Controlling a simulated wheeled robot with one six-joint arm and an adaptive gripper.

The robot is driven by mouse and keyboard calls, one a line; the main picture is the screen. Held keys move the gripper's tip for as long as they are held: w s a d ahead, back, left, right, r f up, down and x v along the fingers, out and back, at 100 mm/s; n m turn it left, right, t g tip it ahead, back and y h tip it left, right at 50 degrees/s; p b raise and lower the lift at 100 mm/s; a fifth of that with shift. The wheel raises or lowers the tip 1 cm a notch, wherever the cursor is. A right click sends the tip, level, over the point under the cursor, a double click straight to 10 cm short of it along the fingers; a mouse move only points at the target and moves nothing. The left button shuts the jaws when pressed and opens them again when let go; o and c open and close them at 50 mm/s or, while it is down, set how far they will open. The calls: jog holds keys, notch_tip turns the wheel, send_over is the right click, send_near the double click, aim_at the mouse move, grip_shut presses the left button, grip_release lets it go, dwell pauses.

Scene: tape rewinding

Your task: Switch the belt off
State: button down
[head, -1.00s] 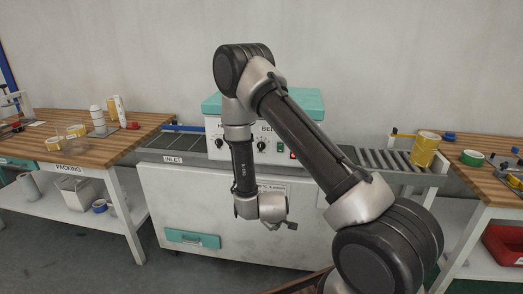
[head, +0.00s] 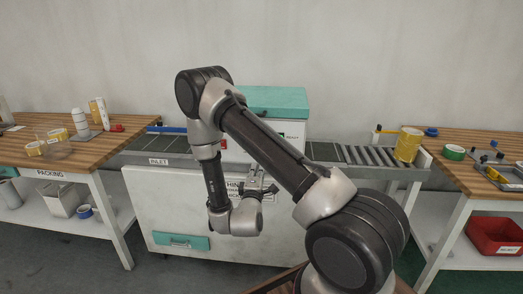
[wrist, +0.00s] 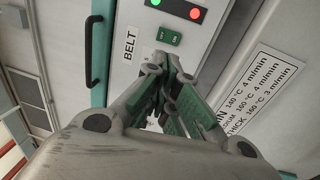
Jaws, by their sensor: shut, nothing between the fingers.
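The belt switch (wrist: 169,36) is a small green rocker on the white panel, beside the BELT label (wrist: 129,45) in the wrist view. Its markings are too small to read surely. A lit red lamp (wrist: 195,13) and a green lamp (wrist: 155,2) sit above it. My gripper (wrist: 163,75) is shut and empty, its tips just below the switch in the picture; I cannot tell whether they touch the panel. In the head view my gripper (head: 262,184) points up in front of the teal-topped machine (head: 277,98), and my arm hides most of the panel.
A dark handle (wrist: 93,50) sticks out left of the panel, and a temperature label (wrist: 262,100) is to the right. The packing table (head: 110,150) stands left. A roller conveyor (head: 350,154) leads right to a second table (head: 470,140) with tape rolls.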

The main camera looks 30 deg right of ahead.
jog(key=x, duration=1.4)
jog(key=shift+w+d+r, duration=0.15)
jog(key=shift+w+d, duration=0.05)
jog(key=shift+w, duration=0.05)
